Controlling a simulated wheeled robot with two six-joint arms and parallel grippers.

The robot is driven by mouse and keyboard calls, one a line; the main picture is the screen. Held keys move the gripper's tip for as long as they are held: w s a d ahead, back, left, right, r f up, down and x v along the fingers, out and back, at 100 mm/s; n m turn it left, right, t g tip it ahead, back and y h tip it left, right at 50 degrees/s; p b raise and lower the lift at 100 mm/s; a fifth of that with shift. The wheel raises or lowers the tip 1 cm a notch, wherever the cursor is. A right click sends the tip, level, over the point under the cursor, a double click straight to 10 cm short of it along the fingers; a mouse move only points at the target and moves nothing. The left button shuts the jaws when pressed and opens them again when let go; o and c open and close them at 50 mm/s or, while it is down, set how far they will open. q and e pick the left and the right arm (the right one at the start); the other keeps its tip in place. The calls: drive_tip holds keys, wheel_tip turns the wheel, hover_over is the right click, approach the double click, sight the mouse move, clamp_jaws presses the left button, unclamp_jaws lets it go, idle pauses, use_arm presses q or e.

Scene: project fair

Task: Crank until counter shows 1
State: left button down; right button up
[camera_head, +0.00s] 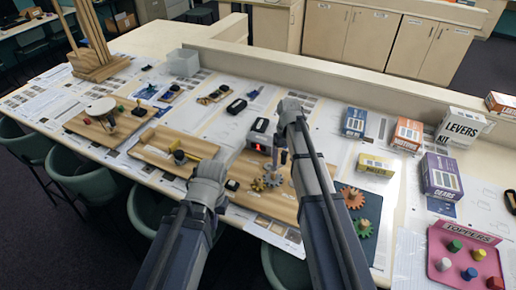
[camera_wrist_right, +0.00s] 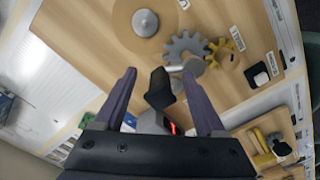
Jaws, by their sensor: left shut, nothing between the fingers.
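The counter box (camera_head: 259,138) sits on the wooden gear board (camera_head: 240,170). Its red display (camera_wrist_right: 173,128) is lit in the right wrist view, but the digit is too small to read. A black crank handle (camera_wrist_right: 158,90) sits by a grey shaft at the grey gear (camera_wrist_right: 187,45), which is beside a yellow gear (camera_wrist_right: 226,53). My right gripper (camera_wrist_right: 160,72) is open, its two purple fingers on either side of the handle with visible gaps. My left gripper (camera_head: 208,180) is shut and empty, low at the front-left of the gear board; its fingertips are hard to make out.
A wooden board with a yellow bar (camera_head: 180,143) lies left of the gear board. Boxes (camera_head: 440,176) and a pink toppers tray (camera_head: 436,248) stand farther right. A low wall runs behind the table.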

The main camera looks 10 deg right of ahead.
use_arm(q)
drive_tip(key=shift+r, duration=0.15)
use_arm(e)
drive_tip(key=shift+r, duration=0.15)
wheel_tip(320, 180, up, 8)
drive_tip(key=p, duration=0.8)
use_arm(q)
wheel_tip(320, 180, up, 8)
use_arm(e)
drive_tip(key=shift+f, duration=0.2)
